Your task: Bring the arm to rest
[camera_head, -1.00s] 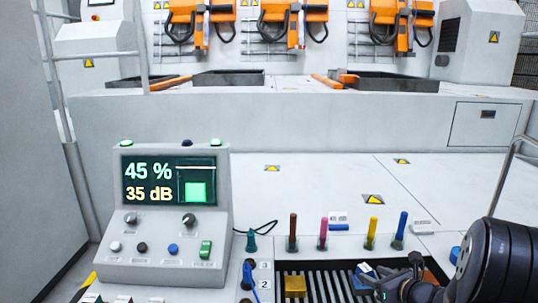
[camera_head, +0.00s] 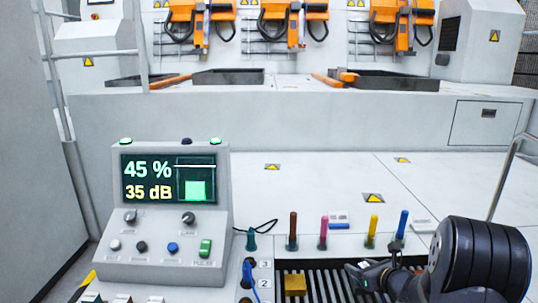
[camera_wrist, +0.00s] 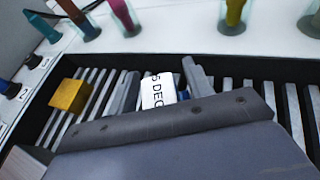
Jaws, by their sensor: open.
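My gripper (camera_head: 374,270) is over the slatted tray (camera_head: 318,285) at the lower right in the head view, with my dark arm reaching in from the right. In the wrist view my gripper (camera_wrist: 160,82) has its two grey fingers apart. A blue block (camera_wrist: 183,96) with a white label reading partly "5 DEG" shows between and beyond the fingers. I cannot tell how far below them it lies. In the head view my gripper mostly hides this block.
A yellow block (camera_head: 295,285) lies on the slats left of my gripper. Several coloured probes, such as the pink one (camera_head: 323,232), stand in clear holders behind the tray. A grey console (camera_head: 165,250) with a screen stands at left. The white floor beyond is clear.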

